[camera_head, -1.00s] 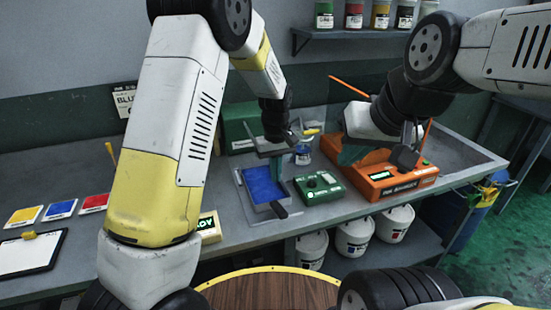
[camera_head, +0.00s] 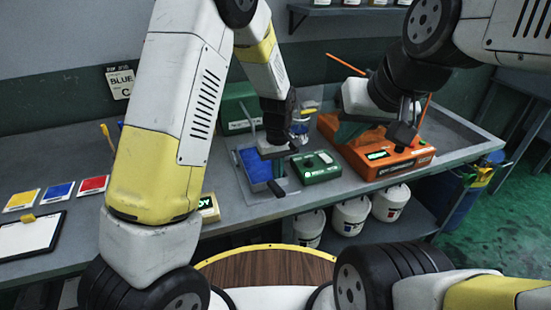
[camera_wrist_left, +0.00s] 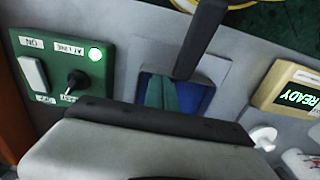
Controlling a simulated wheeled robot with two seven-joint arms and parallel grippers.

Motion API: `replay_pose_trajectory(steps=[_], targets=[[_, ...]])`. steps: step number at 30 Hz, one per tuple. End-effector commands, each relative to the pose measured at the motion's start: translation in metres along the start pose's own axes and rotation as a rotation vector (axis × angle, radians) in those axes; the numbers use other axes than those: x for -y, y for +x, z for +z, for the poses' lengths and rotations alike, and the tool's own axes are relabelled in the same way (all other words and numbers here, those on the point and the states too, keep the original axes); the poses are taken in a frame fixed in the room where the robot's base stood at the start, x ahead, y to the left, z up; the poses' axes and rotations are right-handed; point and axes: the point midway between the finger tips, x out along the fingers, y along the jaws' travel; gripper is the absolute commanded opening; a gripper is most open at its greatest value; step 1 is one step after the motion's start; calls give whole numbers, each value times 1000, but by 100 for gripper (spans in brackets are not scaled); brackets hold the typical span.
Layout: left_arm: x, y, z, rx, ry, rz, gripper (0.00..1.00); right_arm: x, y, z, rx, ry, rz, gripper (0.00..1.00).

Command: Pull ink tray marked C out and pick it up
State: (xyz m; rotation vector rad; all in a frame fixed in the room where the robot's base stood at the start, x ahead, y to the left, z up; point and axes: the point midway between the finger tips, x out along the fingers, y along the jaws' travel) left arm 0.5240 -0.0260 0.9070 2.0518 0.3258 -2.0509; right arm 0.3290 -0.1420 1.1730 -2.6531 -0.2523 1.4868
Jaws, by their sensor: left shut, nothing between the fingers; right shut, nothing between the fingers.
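The ink tray (camera_head: 249,166) is a shallow grey tray with blue ink, lying on the bench at the centre of the head view. Its dark handle (camera_head: 277,189) points toward the bench's front edge. No letter on the tray is legible. My left gripper (camera_head: 277,166) is shut and empty, low over the tray's right part. In the left wrist view its teal fingers (camera_wrist_left: 162,93) are in front of the blue ink (camera_wrist_left: 196,98), beside the base of the handle (camera_wrist_left: 201,38). Contact cannot be told. My right gripper (camera_head: 349,131) is shut and empty by the orange machine.
A green control box (camera_head: 315,166) stands close right of the tray, and the orange machine (camera_head: 385,155) farther right. A READY display (camera_head: 208,208) sits left of the handle. A wall sign (camera_head: 121,82) reads BLUE and C. White buckets (camera_head: 350,215) stand below the bench.

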Motion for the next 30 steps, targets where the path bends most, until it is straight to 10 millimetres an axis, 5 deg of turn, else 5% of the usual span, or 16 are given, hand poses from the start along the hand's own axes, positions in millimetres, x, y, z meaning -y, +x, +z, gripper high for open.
replay_pose_trajectory(steps=[12, 24, 30], targets=[[0, 0, 74, 1, 3, -1, 0, 0, 0, 0, 0, 0, 0, 0], [0, 0, 75, 1, 0, 0, 0, 0, 0, 0, 0, 0, 0, 0], [5, 0, 58, 0, -3, 0, 0, 0, 0, 0, 0, 0, 0, 0]])
